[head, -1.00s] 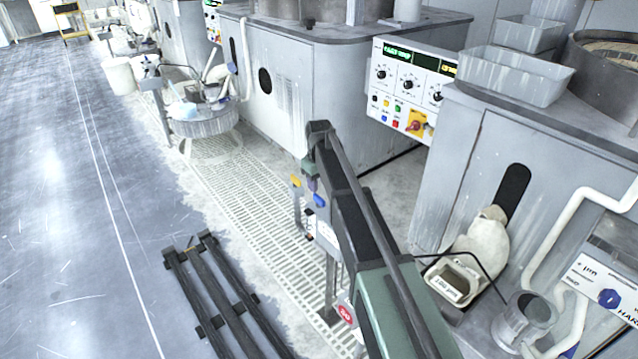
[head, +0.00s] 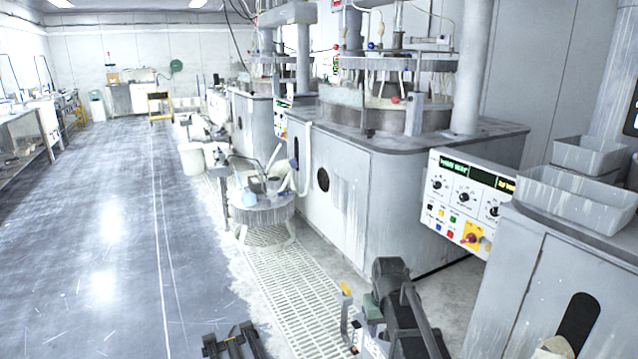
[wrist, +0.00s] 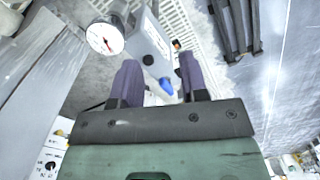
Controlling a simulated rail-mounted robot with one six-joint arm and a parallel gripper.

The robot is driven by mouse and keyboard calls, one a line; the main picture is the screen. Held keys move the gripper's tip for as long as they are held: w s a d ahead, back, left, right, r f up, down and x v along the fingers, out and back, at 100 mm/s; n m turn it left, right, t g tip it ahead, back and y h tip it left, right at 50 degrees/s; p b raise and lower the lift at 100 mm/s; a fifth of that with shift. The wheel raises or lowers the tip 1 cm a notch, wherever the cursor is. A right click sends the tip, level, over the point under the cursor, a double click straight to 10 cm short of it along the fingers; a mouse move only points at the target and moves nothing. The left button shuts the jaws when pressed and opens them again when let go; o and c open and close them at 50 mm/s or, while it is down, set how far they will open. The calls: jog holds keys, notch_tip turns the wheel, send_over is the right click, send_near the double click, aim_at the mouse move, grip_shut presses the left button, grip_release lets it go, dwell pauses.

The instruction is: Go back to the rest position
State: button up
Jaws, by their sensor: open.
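My gripper (wrist: 158,85) shows in the wrist view with two purple-grey fingers spread apart, open, with nothing between them. Beyond the fingers is a grey post-like unit (wrist: 150,50) with a blue knob (wrist: 166,86) and a round dial gauge (wrist: 105,38); I cannot tell the gap between it and the fingers. In the head view my dark arm is at the bottom, right of centre, and the fingers are hidden there.
Grey polishing machines (head: 338,205) line the right side, with a control panel (head: 465,203) and grey bins (head: 580,195). A round stand (head: 262,214) is beside the floor grating (head: 290,290). Dark rails (head: 232,345) lie at the bottom. The floor aisle (head: 110,230) at left is clear.

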jog(key=s+r+m+p, duration=0.1)
jog(key=s+r+p, duration=0.1)
jog(key=s, duration=1.5)
notch_tip(320, 180, up, 14)
jog(key=w+p, duration=0.1)
jog(key=p, duration=1.2)
jog(key=shift+w+f+p, duration=0.15)
jog(key=shift+w+p, duration=0.25)
jog(key=shift+o, duration=0.4)
dwell(1.0)
